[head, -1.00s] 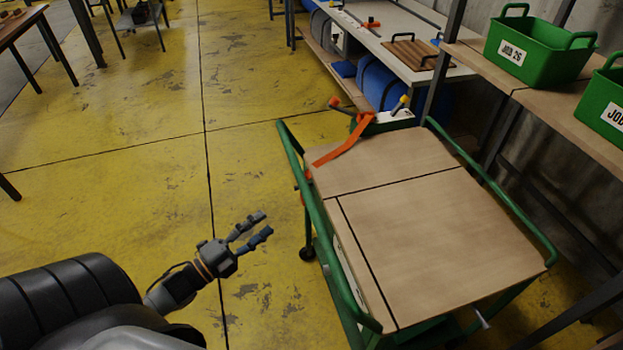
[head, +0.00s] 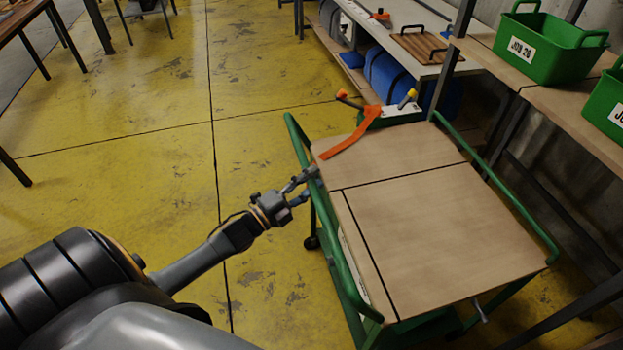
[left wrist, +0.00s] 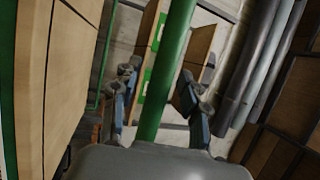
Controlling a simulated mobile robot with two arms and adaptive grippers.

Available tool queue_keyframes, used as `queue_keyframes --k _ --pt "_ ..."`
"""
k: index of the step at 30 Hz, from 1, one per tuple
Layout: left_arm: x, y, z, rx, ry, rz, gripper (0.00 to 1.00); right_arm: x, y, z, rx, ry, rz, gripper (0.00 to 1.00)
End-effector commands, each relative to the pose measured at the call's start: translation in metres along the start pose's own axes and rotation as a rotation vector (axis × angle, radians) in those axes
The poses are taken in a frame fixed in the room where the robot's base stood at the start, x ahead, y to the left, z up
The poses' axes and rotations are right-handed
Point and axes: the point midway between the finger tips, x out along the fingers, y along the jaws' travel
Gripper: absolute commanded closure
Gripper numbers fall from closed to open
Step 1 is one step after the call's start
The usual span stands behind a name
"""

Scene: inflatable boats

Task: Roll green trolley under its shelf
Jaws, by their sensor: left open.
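The green trolley (head: 430,240) has a wooden top and green tube rails along its left and right sides. It stands on the yellow floor, left of the shelf (head: 570,110). My left gripper (head: 306,184) is at the trolley's left rail (head: 296,135), near its far part. In the left wrist view the gripper (left wrist: 158,98) is open, with one finger on each side of a green tube (left wrist: 168,70). I cannot tell whether the fingers touch it. My right gripper is out of view.
Green bins (head: 545,47) stand on the shelf. A bench (head: 405,35) with blue rolls below stands behind.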

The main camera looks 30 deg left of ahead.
Motion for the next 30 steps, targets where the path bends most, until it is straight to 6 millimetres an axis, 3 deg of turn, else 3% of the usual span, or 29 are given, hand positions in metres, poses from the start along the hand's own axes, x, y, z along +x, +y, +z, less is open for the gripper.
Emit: queue_keyframes --k 9,16,25,30 --pt "0.003 0.000 0.000 -0.001 0.000 0.000 0.55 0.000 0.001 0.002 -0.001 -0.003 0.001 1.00" --pt "0.003 0.000 0.000 -0.001 0.000 0.000 1.00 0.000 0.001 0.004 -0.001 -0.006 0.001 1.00" --pt "0.004 0.001 -0.001 -0.001 0.000 0.000 1.00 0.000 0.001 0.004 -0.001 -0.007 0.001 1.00" --pt "0.014 0.003 -0.005 -0.002 0.001 -0.003 1.00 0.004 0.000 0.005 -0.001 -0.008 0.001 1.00"
